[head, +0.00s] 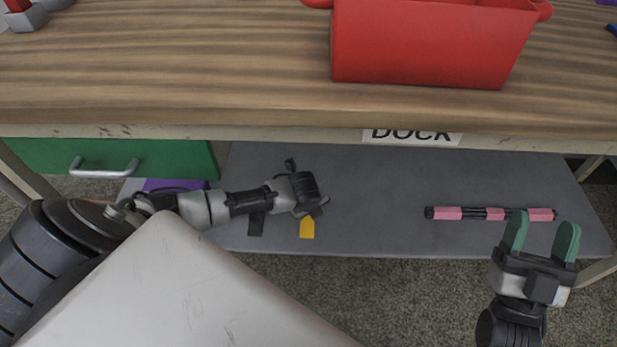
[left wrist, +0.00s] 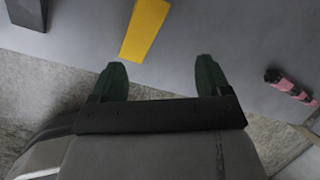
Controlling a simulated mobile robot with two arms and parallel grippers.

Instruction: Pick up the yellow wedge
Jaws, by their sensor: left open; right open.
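The yellow wedge (head: 307,229) lies on the grey lower shelf under the workbench, near the shelf's front edge. In the head view my left gripper hides part of it. In the left wrist view the wedge (left wrist: 146,28) shows ahead of and between the fingers, apart from them. My left gripper (left wrist: 160,72) is open and empty, its green fingers spread. In the head view its fingers are mostly hidden behind the wrist. My right gripper (head: 542,232) is open and empty in front of the shelf's right part.
A black block (head: 256,225) lies left of the wedge, and also shows in the left wrist view (left wrist: 28,13). A pink-and-black rod (head: 470,214) lies on the shelf (head: 370,190) at right. The wooden bench top (head: 180,80) overhangs, carrying a red bin (head: 430,45). A green drawer (head: 175,158) is at left.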

